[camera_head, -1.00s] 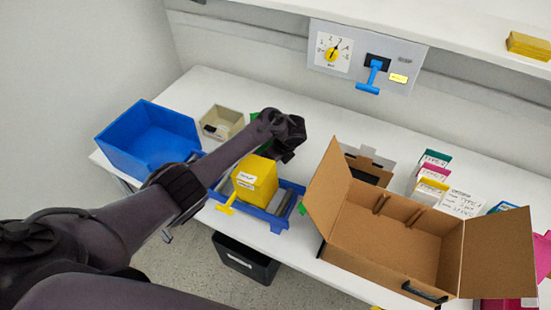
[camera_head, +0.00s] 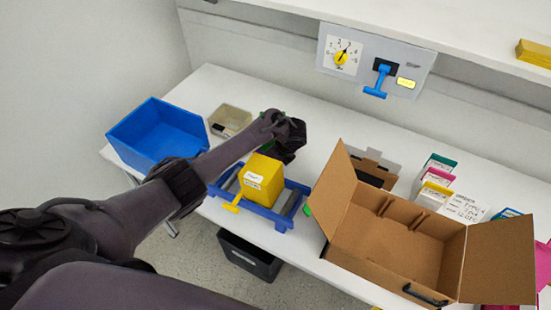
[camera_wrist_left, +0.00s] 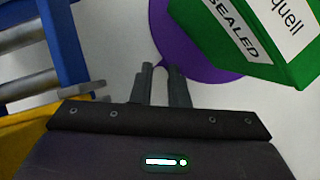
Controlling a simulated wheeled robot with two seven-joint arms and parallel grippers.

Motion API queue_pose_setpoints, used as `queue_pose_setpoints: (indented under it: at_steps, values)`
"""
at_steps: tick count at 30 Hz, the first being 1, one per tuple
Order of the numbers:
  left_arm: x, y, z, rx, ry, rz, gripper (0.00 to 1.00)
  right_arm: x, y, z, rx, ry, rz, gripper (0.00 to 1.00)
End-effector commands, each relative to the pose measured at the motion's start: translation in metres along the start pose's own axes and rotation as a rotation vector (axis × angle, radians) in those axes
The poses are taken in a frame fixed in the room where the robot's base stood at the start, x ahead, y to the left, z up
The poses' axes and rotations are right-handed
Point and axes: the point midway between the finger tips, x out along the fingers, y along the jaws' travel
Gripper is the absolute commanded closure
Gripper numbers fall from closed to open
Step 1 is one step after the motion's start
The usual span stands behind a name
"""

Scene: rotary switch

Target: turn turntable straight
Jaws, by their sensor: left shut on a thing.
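A purple round turntable (camera_wrist_left: 190,62) shows in the left wrist view. A green box (camera_wrist_left: 262,35) with white labels, one reading SEALED, stands on it, its edges slanted in the picture. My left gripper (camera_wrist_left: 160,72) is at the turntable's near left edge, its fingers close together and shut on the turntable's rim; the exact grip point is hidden. In the head view my left gripper (camera_head: 284,150) hides the turntable and nearly all of the green box. My right gripper is not in view.
A blue frame with rollers (camera_head: 285,222) carrying a yellow box (camera_head: 262,180) lies close by the left gripper. An open cardboard box (camera_head: 395,235) stands to the right, a blue bin (camera_head: 155,135) to the left. A dial panel (camera_head: 375,60) hangs behind.

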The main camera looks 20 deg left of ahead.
Motion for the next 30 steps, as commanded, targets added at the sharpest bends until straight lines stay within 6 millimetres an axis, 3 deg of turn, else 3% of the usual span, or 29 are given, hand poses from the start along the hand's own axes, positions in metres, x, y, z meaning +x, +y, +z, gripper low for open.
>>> queue_pose_setpoints:
  at_steps: [3,4,8,17,30]
  values:
    - [0.002,0.002,0.001,-0.001,-0.002,0.006,1.00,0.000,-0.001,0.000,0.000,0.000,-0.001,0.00]
    - [0.002,0.002,0.001,-0.001,-0.002,0.006,0.82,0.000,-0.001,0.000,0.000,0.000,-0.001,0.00]
    - [0.001,0.002,0.001,-0.001,-0.002,0.005,0.65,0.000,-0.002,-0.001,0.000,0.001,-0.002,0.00]
    - [-0.003,0.000,0.000,-0.001,0.001,0.001,0.64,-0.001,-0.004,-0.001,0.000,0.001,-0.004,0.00]
    - [-0.069,0.001,0.000,-0.001,0.002,0.002,0.64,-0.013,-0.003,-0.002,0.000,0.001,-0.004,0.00]
